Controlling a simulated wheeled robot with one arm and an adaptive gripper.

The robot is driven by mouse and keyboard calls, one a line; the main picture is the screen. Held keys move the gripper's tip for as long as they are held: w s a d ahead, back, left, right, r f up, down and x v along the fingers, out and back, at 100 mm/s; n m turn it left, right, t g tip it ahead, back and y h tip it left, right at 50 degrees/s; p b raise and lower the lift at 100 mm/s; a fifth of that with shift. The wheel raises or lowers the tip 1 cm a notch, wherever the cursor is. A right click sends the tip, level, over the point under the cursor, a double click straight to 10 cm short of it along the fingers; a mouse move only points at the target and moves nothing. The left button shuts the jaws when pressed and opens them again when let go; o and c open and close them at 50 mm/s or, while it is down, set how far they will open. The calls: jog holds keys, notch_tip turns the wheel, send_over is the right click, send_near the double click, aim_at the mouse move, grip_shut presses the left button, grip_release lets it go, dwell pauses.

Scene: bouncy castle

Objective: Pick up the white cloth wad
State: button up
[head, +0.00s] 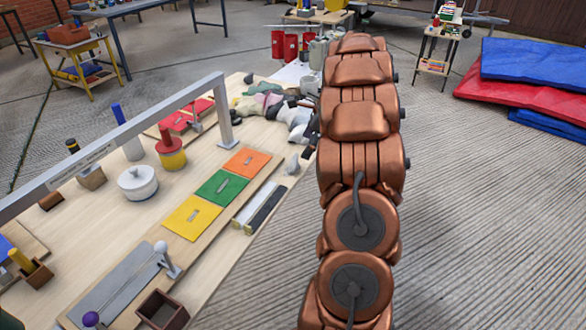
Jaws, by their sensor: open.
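Several crumpled cloth wads lie in a heap at the far right corner of the light wooden table (120,240). A whitish cloth wad (292,116) lies on the right side of this heap, and a paler cream one (249,107) lies on its left side. I cannot tell for certain which is the white cloth wad of the task. My gripper (311,130) shows only as dark parts at the left edge of my copper-coloured arm, close to the right side of the heap. It is open. Its fingertips are mostly hidden, and I cannot tell whether it touches cloth.
A grey metal bar frame (120,143) spans the table. A white lidded pot (137,183), a red-yellow cylinder (170,150) and yellow (190,217), green and orange plates stand nearby. Red canisters (291,47) are behind.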

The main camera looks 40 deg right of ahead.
aim_at(296, 159)
jog(key=shift+a+x, duration=0.15)
jog(key=shift+x, duration=1.75)
jog(key=shift+a+x, duration=0.15)
jog(key=shift+x, duration=1.75)
jog(key=shift+w+r, duration=0.1)
jog(key=shift+w, duration=0.1)
jog(key=c, duration=1.2)
jog(key=shift+o, duration=0.2)
jog(key=shift+r, duration=1.85)
jog(key=s+a, duration=0.2)
jog(key=s, duration=0.2)
jog(key=s+a+r, duration=0.1)
jog(key=s+a, duration=0.2)
jog(key=s, duration=0.2)
jog(key=s+a+b, duration=0.1)
jog(key=s+a, duration=0.1)
jog(key=s, duration=0.3)
jog(key=shift+a+r, duration=0.2)
jog(key=shift+a, duration=0.2)
